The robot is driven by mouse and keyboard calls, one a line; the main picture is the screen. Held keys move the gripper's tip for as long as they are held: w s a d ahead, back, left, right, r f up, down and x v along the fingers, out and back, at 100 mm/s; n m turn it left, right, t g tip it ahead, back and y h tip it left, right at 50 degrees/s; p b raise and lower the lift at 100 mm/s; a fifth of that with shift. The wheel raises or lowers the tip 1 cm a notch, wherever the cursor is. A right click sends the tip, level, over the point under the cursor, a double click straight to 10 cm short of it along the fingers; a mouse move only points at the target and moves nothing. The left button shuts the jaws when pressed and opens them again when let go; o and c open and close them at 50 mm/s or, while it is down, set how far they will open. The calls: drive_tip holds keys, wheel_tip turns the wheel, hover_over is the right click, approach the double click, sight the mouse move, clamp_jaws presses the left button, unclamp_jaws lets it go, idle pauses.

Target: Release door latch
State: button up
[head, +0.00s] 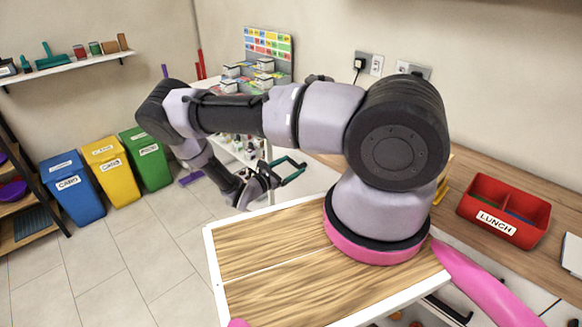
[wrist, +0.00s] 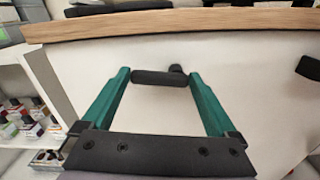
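My gripper (wrist: 160,76) has two teal fingers spread wide apart, with a dark palm bar behind them. It faces a white panel (wrist: 255,90) below a wooden worktop edge. A short dark horizontal bar (wrist: 163,78), like a handle or latch, lies between the fingertips, with a small dark knob (wrist: 177,69) just behind it. I cannot tell whether the fingers touch the bar. Another dark fitting (wrist: 309,68) shows at the right edge of the wrist view. In the head view my gripper (head: 292,172) is low beside the worktop, and the bar is not clear there.
The worktop edge (wrist: 180,20) runs just above my gripper. A shelf with small boxes (wrist: 25,120) stands at left. In the head view, a red LUNCH box (head: 505,210) sits on the counter, and blue, yellow and green bins (head: 112,170) stand at left.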

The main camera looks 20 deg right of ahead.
drive_tip(key=shift+f+n, duration=0.2)
drive_tip(key=shift+n, duration=0.7)
drive_tip(key=o, duration=1)
drive_tip(key=shift+a, duration=0.15)
drive_tip(key=v, duration=1)
drive_tip(key=shift+s+a, duration=0.15)
drive_tip(key=shift+a, duration=0.1)
